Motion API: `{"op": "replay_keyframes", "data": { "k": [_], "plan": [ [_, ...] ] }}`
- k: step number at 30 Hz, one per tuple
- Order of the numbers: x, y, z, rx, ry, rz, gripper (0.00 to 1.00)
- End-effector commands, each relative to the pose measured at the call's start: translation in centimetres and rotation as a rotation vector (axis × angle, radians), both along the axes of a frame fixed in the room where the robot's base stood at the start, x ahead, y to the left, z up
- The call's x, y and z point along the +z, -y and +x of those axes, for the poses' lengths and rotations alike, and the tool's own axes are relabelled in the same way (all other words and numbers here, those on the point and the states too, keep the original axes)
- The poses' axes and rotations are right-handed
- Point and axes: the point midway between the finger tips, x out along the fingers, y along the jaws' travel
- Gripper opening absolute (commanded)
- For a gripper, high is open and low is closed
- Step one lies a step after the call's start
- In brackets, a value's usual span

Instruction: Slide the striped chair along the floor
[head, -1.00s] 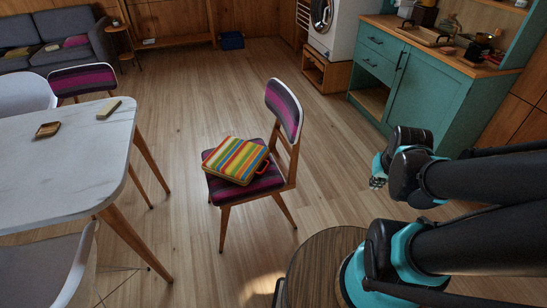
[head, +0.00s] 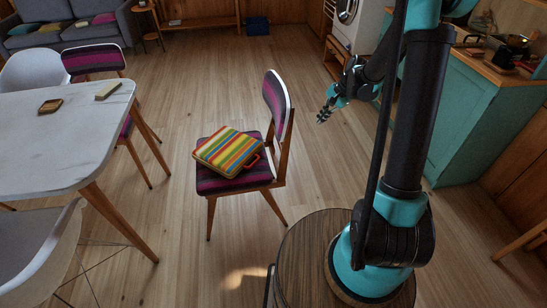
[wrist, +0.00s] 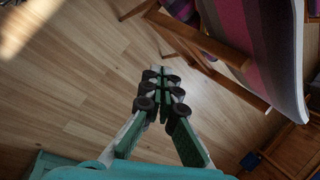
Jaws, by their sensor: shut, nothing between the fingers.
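The striped chair (head: 278,108) stands upright on the wood floor in the middle of the head view, with a purple and dark striped seat and backrest. A rainbow-striped case (head: 228,152) with a red handle lies on its seat. My gripper (head: 323,116) is to the right of the chair's backrest, apart from it, fingers pointing down and left. In the wrist view my gripper (wrist: 160,85) has its fingers together and empty. The chair's backrest (wrist: 262,45) and wooden frame fill the upper right there, beside the fingers.
A white table (head: 60,150) with a small tray (head: 50,106) and a block (head: 109,90) stands at left, with a second striped chair (head: 92,60) and white chairs around it. A teal cabinet (head: 475,120) is at right. Floor behind the striped chair is clear.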

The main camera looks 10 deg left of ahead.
Motion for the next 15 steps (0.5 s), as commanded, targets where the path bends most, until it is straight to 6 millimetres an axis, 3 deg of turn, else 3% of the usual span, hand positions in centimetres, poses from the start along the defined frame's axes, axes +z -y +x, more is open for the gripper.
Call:
{"op": "replay_keyframes", "data": {
  "k": [1,6,15],
  "plan": [
    [-1.2,-0.6,1.5,-0.025,-0.029,0.022,0.0],
    [-5.3,-2.7,5.5,-0.118,-0.137,0.101,0.0],
    [-14.3,-6.2,10.3,-0.267,-0.346,0.217,0.0]
  ]
}}
